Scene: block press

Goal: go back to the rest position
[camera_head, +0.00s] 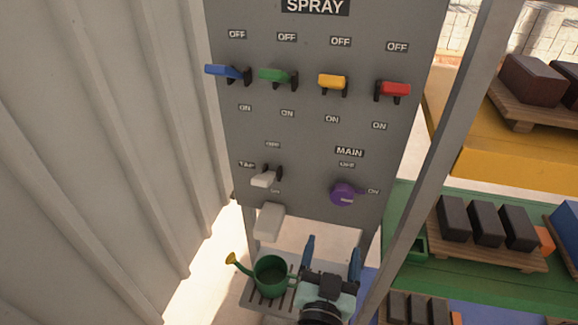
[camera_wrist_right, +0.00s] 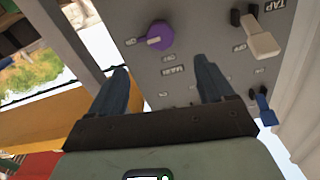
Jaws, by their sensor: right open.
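My right gripper (camera_head: 332,246) is in front of the lower part of the grey panel (camera_head: 310,130), fingers pointing up at it. In the right wrist view my right gripper (camera_wrist_right: 162,70) is open, with nothing between its fingers. The purple MAIN knob (camera_head: 342,194) is beyond the fingertips, apart from them; it also shows in the wrist view (camera_wrist_right: 158,35). Its white mark lies on the side of its ON label. The white tap lever (camera_head: 264,179) is at the panel's left. My left gripper is not in view.
Blue (camera_head: 228,73), green (camera_head: 277,76), yellow (camera_head: 331,82) and red (camera_head: 393,89) levers cross the panel above. A green watering can (camera_head: 270,274) stands on a grated shelf under the white spout (camera_head: 269,221). A post (camera_head: 440,150) and shelves of blocks are at right, a corrugated wall (camera_head: 90,150) at left.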

